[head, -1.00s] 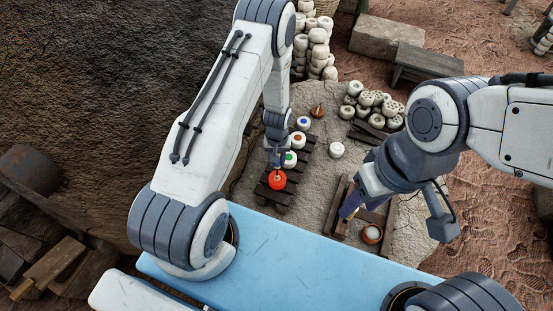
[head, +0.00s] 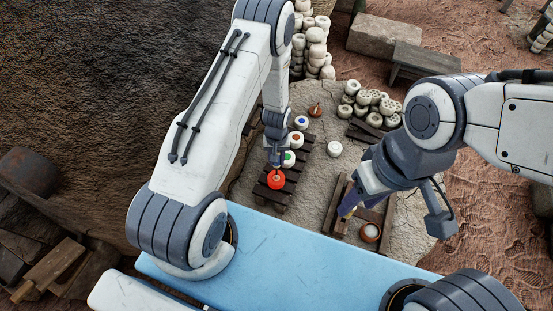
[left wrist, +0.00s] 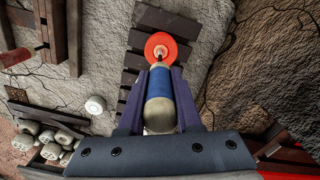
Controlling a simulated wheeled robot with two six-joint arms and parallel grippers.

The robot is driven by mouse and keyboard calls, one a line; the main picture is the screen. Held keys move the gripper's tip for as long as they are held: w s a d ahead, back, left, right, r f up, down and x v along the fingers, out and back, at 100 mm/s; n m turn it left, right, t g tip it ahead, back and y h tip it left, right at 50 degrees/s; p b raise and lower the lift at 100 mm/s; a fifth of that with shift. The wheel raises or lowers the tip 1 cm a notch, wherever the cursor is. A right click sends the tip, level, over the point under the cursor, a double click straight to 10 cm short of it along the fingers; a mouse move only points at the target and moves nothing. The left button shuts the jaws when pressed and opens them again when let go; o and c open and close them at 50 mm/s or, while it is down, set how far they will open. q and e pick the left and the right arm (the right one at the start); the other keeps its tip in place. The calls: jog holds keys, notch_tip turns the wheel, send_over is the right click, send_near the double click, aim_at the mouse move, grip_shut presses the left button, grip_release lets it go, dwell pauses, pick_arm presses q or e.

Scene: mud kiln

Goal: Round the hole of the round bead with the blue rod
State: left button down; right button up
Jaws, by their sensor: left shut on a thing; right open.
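A round bead (head: 276,180) glows red-orange at the near end of the dark slatted rack. It also shows in the left wrist view (left wrist: 149,46). My left gripper (head: 276,156) is shut on the rod with the blue band (left wrist: 160,86), which has a pale butt end and a thin dark tip. The tip points at the bead's hole and overlaps it in the left wrist view; how deep it sits I cannot tell. My right gripper (head: 347,208) is open over a wooden frame, its fingers partly hidden by the arm.
On the slatted rack (head: 270,193) sit green-marked (head: 289,158), orange-marked (head: 297,140) and blue-marked (head: 302,122) beads. A plain white bead (head: 334,149) stands on the bare stone. Pale beads (head: 374,103) are heaped beyond.

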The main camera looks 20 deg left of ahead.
pick_arm(q)
jog(key=shift+r+p, duration=1.15)
jog(key=shift+r, duration=0.4)
notch_tip(320, 180, up, 3)
jog(key=p, duration=0.3)
jog(key=shift+r, duration=0.2)
